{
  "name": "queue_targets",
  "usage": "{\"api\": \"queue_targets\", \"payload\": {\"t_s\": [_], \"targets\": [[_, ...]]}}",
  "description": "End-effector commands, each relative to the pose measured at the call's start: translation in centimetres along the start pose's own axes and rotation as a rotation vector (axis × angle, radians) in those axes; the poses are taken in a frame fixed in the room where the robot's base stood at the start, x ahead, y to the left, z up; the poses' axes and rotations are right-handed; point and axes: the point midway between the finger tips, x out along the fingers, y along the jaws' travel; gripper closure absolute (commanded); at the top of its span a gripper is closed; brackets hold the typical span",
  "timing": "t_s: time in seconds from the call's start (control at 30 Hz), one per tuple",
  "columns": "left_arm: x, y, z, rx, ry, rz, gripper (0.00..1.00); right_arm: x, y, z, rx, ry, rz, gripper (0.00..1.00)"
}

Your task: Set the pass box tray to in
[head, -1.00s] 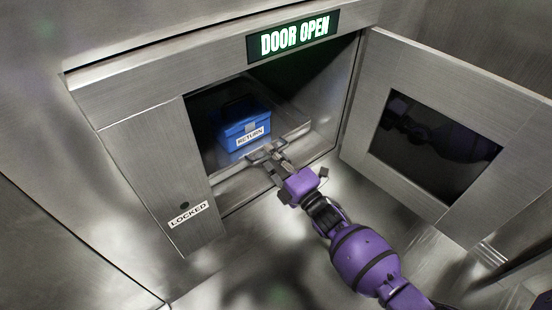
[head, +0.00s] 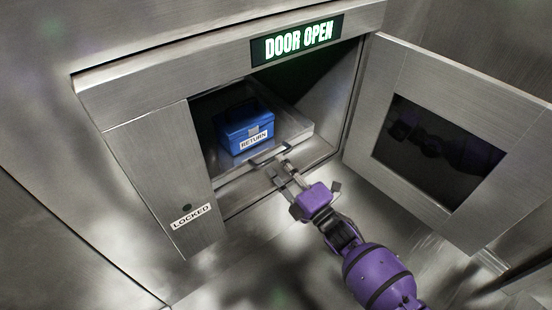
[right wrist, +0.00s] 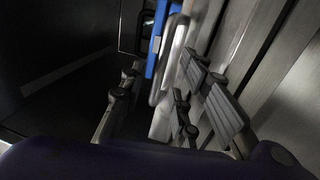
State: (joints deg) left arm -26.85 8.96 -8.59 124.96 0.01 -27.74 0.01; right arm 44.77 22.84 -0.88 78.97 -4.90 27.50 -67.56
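The metal tray (head: 296,127) is inside the open pass box, with its front handle (head: 270,153) at the opening. A blue box (head: 246,128) labelled RETURN sits on the tray. My right gripper (head: 284,170) is just in front of the handle, with its fingers spread and nothing held. In the right wrist view the gripper (right wrist: 160,92) is open, and the handle (right wrist: 163,75) shows beyond and between its fingers. A strip of the blue box (right wrist: 156,45) shows there too. My left gripper is not in view.
The pass box door (head: 364,150) stands swung open to the right, with a dark window (head: 440,150). A lit sign (head: 298,40) above reads DOOR OPEN. A panel at left bears a LOCKED label (head: 190,216). The space before the opening is clear apart from my arm.

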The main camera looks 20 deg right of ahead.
Motion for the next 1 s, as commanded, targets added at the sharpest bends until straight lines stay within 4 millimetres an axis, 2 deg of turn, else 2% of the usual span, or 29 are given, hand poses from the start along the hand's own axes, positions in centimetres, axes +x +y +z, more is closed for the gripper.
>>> {"api": "queue_targets", "payload": {"t_s": [0.03, 0.2, 0.4, 0.6, 1.0], "targets": [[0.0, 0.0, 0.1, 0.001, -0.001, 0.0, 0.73, -1.4, -0.1, 0.0, -0.001, -0.001, -0.003, 0.7], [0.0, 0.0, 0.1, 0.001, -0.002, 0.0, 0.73, -4.9, -0.1, 0.0, 0.001, -0.001, -0.003, 0.7], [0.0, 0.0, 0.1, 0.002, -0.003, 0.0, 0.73, -7.6, 0.0, 0.0, -0.001, -0.001, -0.001, 0.7], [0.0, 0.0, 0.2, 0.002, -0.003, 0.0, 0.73, -8.3, 0.0, 0.0, -0.001, -0.001, 0.0, 0.7], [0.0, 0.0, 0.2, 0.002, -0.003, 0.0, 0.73, -8.3, 0.0, 0.0, -0.001, 0.0, 0.0, 0.7]]}}
